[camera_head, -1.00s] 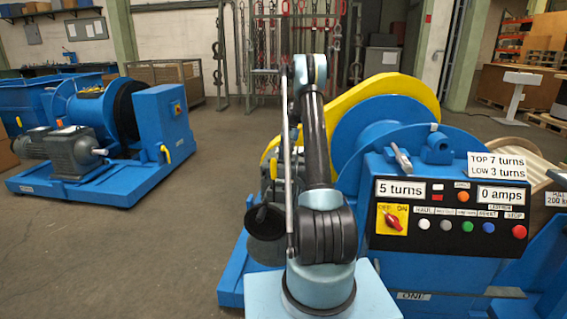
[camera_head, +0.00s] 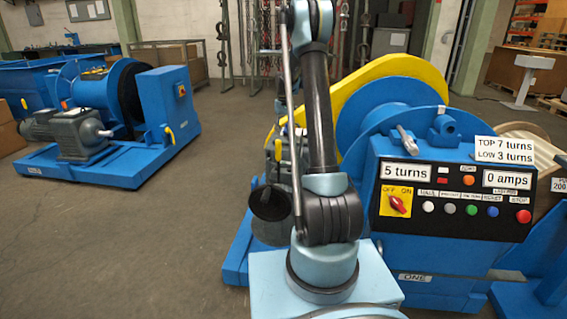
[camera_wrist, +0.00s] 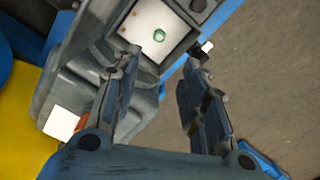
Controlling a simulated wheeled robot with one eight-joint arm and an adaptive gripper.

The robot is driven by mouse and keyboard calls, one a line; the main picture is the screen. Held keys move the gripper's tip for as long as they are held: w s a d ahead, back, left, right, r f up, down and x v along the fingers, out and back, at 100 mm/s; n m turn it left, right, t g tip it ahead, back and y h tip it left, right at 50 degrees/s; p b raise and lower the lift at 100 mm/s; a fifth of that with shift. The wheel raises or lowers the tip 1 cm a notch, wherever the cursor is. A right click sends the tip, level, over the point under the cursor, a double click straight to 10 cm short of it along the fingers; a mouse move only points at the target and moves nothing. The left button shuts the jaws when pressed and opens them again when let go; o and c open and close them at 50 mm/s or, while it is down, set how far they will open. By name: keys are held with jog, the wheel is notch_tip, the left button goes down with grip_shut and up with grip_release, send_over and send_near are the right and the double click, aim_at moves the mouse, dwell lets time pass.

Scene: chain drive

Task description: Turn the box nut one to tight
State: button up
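In the wrist view an open grey box (camera_wrist: 135,22) on a grey motor-like body shows a pale inner plate. A small green nut (camera_wrist: 160,35) sits on that plate; I cannot tell whether it is loose or tight, or whether it is nut one. My gripper (camera_wrist: 163,62) is open, its two fingers apart with nothing between them. The nut appears just beyond the fingertips, in line with the gap. In the head view my arm covers much of the machine, and the nut cannot be made out.
The blue winch marked ONE has a yellow guard (camera_head: 375,85) and a control panel (camera_head: 455,200) reading "5 turns" and "0 amps". A sign (camera_head: 505,150) says "TOP 7 turns, LOW 3 turns". Another blue winch (camera_head: 110,120) stands at left, with open floor between.

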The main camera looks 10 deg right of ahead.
jog(key=shift+n, duration=0.3)
notch_tip(320, 180, down, 17)
jog(key=shift+s+f, duration=0.1)
jog(key=shift+s, duration=0.05)
dwell(0.3)
grip_shut()
